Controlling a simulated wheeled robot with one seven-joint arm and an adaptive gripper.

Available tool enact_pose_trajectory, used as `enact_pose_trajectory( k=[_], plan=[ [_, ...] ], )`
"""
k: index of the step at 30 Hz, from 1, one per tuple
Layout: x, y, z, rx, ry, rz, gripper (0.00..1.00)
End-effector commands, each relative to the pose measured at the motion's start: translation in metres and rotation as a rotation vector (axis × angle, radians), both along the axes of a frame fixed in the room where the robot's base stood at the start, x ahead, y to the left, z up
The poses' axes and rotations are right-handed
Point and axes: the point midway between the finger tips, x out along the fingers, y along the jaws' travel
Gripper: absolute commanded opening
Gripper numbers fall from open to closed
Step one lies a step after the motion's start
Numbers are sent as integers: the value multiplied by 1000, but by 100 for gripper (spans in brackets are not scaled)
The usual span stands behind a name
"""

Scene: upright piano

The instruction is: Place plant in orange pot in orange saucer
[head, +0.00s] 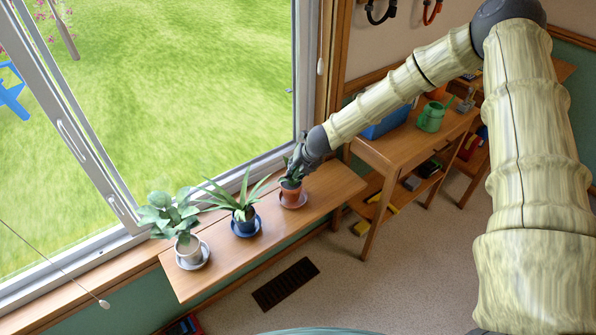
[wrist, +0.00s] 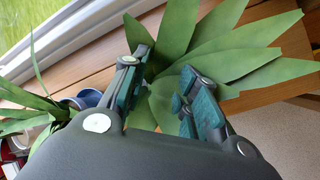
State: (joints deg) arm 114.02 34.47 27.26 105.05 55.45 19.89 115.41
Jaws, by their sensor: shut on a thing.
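The orange pot (head: 290,194) with its green plant (wrist: 215,50) is at the right end of the windowsill shelf in the head view. The orange saucer (head: 300,204) is directly under the pot. I cannot tell whether the pot touches the saucer or hangs just above it. My gripper (head: 296,171) comes down from the upper right onto the plant, shut on it. In the wrist view my gripper (wrist: 168,90) has its fingers on either side of the leaf bases. The leaves hide the pot and saucer there.
A spiky plant in a blue pot (head: 245,222) and a broad-leaved plant in a pale pot (head: 188,246) stand on saucers to the left along the wooden shelf (head: 335,184). The window (head: 200,90) is behind. A wooden table with a green watering can (head: 431,117) stands to the right.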

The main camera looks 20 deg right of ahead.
Motion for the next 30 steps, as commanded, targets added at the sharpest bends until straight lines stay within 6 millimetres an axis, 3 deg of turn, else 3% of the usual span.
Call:
enact_pose_trajectory(
  k=[6,17,18,21,30],
  plan=[
    [1,1,-16,1,-1,0,0],
    [1,1,-20,1,-1,0,0],
    [0,1,-21,1,-1,0,31],
    [0,1,-20,0,-1,0,49],
    [0,1,-20,0,-1,0,51]
  ],
)
